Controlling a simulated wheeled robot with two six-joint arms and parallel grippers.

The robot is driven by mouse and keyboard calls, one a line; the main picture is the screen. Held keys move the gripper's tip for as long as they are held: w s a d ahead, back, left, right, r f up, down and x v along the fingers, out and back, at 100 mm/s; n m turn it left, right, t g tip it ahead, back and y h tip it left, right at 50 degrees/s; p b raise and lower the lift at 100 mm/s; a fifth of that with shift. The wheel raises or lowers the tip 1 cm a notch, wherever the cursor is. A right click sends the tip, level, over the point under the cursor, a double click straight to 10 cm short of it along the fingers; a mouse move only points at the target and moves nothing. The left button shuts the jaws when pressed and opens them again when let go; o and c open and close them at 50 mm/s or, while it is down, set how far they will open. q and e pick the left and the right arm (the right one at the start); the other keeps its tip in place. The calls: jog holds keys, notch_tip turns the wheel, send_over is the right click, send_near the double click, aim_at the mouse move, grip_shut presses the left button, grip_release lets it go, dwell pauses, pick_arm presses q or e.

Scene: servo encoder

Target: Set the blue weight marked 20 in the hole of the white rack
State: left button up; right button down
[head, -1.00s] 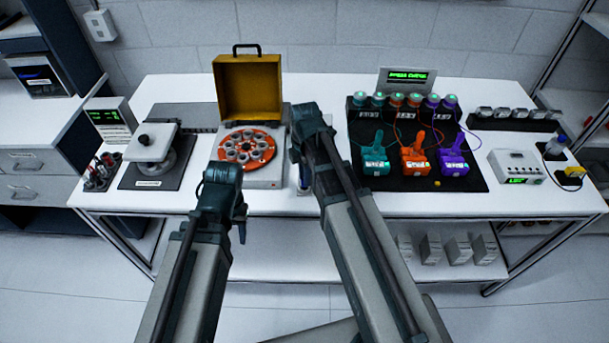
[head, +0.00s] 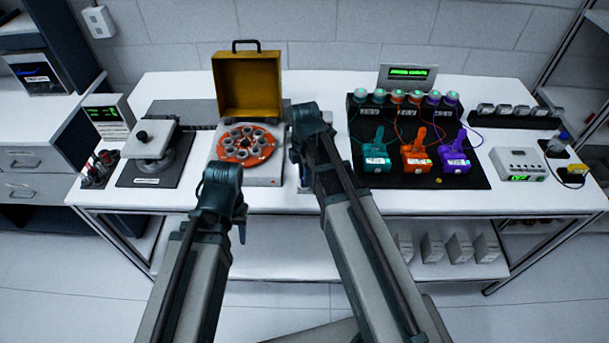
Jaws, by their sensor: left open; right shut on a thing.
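My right gripper (head: 297,152) is over the table, just right of the yellow case. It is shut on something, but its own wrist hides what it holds. I cannot make out the blue weight marked 20. A narrow white and blue strip shows below my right gripper; I cannot tell whether it is the white rack, and no hole shows. My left gripper (head: 241,214) is open and hangs in front of the table's front edge, apart from the objects.
An open yellow case (head: 248,88) with an orange disc (head: 247,146) stands left of my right gripper. A black panel (head: 420,178) with teal, orange and purple switches is to the right. A balance-like device (head: 153,150) is at left. The table's front edge (head: 270,208) is clear.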

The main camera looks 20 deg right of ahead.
jog(key=shift+f, duration=0.3)
jog(key=c, duration=0.6)
grip_release()
jog(key=shift+c, duration=0.2)
jog(key=shift+r, duration=0.1)
notch_tip(320, 180, up, 6)
jog(key=p, duration=0.6)
